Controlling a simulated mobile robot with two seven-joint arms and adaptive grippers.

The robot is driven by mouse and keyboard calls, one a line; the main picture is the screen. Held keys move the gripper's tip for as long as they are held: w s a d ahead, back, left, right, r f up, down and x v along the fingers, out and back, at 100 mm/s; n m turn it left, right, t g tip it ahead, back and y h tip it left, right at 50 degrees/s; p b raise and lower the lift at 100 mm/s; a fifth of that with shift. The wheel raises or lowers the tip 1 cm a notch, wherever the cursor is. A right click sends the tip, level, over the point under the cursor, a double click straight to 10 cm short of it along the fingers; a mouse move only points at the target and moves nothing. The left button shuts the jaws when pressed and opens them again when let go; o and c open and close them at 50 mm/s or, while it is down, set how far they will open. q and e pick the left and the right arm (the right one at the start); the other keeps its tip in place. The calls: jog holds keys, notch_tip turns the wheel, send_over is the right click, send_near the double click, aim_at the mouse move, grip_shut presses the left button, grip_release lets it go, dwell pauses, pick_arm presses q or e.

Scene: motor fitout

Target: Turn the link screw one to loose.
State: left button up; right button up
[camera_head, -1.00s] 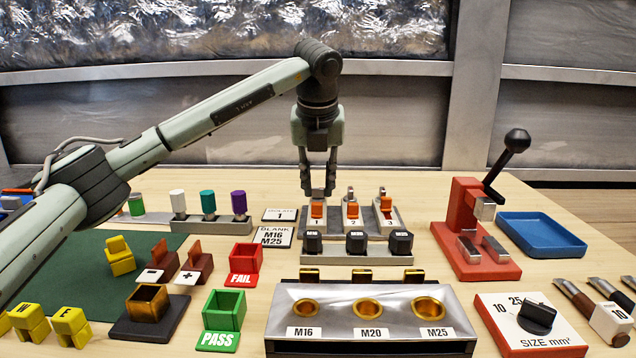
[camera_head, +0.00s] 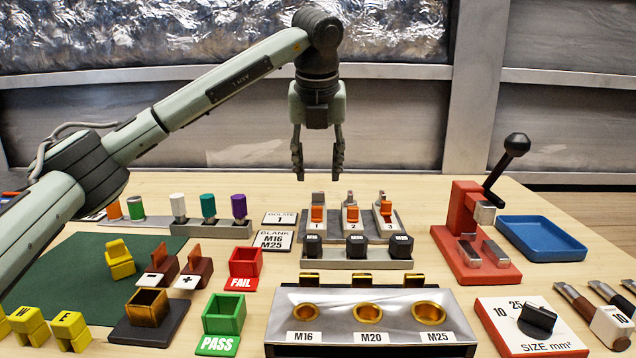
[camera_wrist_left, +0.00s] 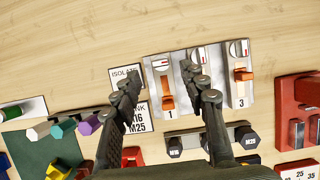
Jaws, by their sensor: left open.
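A pale stand (camera_head: 335,232) carries three stations numbered 1, 2 and 3, each with an orange lever and a small grey screw behind it. I take the grey screw behind number 1 (camera_head: 318,198) as link screw one; it also shows in the left wrist view (camera_wrist_left: 161,63). It looks broader in the head view than the screws of 2 (camera_head: 350,197) and 3 (camera_head: 382,196), as if turned crosswise to them. My left gripper (camera_head: 317,174) is open and empty, above and apart from station 1. In the wrist view its fingers (camera_wrist_left: 168,84) straddle station 1. My right gripper is not in view.
Several black hex plugs (camera_head: 357,245) stand in front of the stations. A metal gland block (camera_head: 365,310) is nearer. A red lever press (camera_head: 470,235) and blue tray (camera_head: 541,238) stand right. An ISOLATE sign (camera_head: 279,218) lies left.

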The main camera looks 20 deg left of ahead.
pick_arm(q)
jog(key=v, duration=0.7)
dwell(0.3)
